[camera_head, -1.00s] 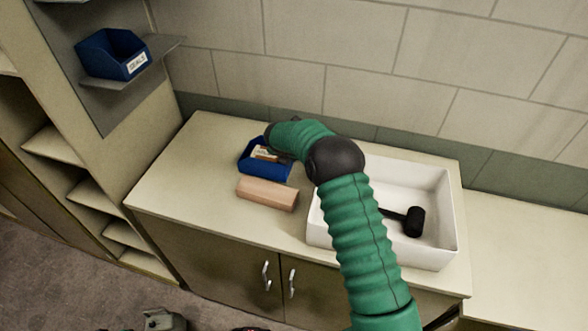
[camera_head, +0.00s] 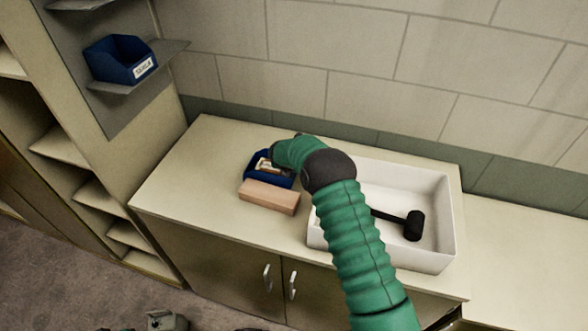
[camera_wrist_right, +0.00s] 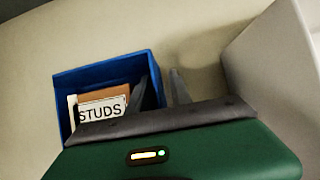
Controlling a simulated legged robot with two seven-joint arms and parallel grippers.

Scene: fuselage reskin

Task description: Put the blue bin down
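The blue bin (camera_head: 257,180) is at the back left of the countertop, right behind a tan block, and looks upright and low at the counter. In the right wrist view the bin (camera_wrist_right: 92,72) holds a brown piece and a card reading STUDS. My right gripper (camera_wrist_right: 160,78) has its fingers apart, one on each side of the bin's right wall. A gap shows between the wall and the outer finger. In the head view my green right arm hides the fingers and the bin's right side. My left gripper is not in view.
The tan block (camera_head: 269,196) lies in front of the bin. A white tray (camera_head: 437,259) with a black mallet (camera_head: 412,224) stands to the right, under my arm. Another blue bin (camera_head: 120,60) sits on a wall shelf. The countertop (camera_head: 185,175) is clear at left.

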